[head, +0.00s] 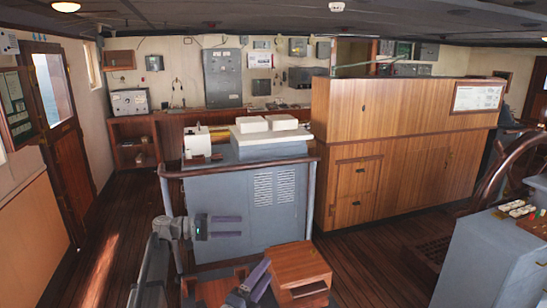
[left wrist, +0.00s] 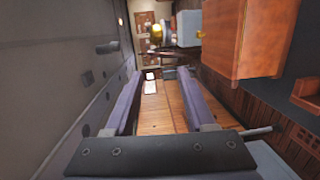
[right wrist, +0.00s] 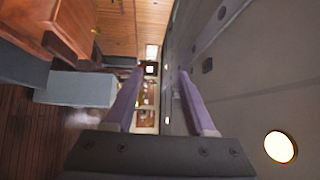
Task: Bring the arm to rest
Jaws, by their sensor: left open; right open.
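My left gripper (head: 240,227) is in front of the grey console in the head view, pointing right, with nothing between its fingers. In the left wrist view (left wrist: 158,76) its two purple-grey fingers stand wide apart and empty. My right gripper (head: 262,276) is lower, at the bottom of the head view, in front of a small wooden cabinet and partly cut off by the frame edge. In the right wrist view (right wrist: 159,76) its fingers are also apart and empty. Neither gripper visibly touches anything.
A grey console (head: 252,200) with a wooden rail stands close ahead. A small wooden cabinet (head: 297,268) sits low at its front. A long wooden counter (head: 410,110) is behind right, and a ship's wheel (head: 495,165) and grey stand (head: 490,255) are at right. Plank floor (head: 110,240) is clear at left.

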